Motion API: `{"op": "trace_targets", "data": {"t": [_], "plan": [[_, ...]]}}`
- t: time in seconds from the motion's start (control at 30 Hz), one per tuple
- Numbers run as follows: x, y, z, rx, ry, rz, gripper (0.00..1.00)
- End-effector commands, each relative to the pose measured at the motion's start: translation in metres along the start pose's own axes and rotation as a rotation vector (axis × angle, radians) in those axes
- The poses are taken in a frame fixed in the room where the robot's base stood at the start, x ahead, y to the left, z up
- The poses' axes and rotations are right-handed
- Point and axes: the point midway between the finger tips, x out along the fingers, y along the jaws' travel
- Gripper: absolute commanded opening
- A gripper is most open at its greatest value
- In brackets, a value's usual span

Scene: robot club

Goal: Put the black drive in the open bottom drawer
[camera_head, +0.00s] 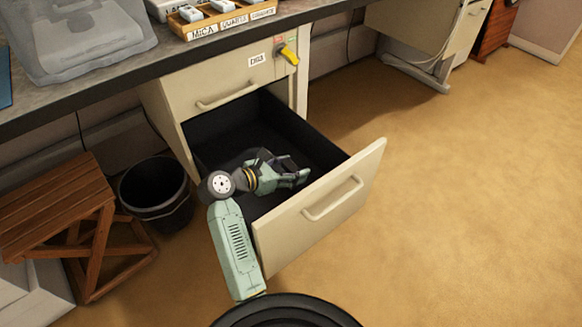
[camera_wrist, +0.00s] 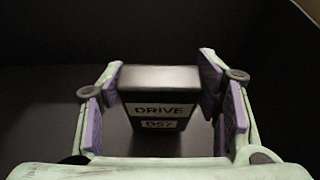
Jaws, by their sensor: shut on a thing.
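The black drive (camera_wrist: 160,80) is between the purple finger pads of my gripper (camera_wrist: 160,92) in the wrist view. Its front carries a label reading "DRIVE" and a smaller label below. My gripper is shut on it; in the head view my gripper (camera_head: 297,176) is inside the outline of the open bottom drawer (camera_head: 330,218). The drive cannot be made out clearly in the head view. The drawer is pulled far out and its inside is black. Whether the drive touches the drawer floor (camera_wrist: 45,115) I cannot tell.
The closed upper drawer (camera_head: 215,80) and a yellow-handled switch (camera_head: 289,53) are above. A black bin (camera_head: 157,192) and a wooden stool (camera_head: 60,205) stand left. The worktop holds a grey clear tub (camera_head: 80,40) and a labelled wooden tray (camera_head: 225,20). Floor at right is clear.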

Motion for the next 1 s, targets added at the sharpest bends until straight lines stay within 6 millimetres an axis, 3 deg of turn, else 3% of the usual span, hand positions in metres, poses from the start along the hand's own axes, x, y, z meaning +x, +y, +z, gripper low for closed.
{"op": "trace_targets", "data": {"t": [0.13, 0.17, 0.43, 0.83, 0.93, 1.0], "plan": [[0.001, 0.0, -0.001, 0.001, -0.001, 0.0, 0.23], [0.001, 0.0, -0.002, 0.0, 0.0, 0.0, 0.59], [0.001, 0.0, -0.002, 0.0, 0.0, 0.0, 0.77], [-0.002, 0.0, 0.005, 0.0, 0.0, 0.0, 0.78], [-0.007, 0.0, 0.015, 0.001, 0.0, 0.001, 0.78], [-0.021, 0.002, 0.009, 0.0, -0.002, 0.005, 0.78]]}}
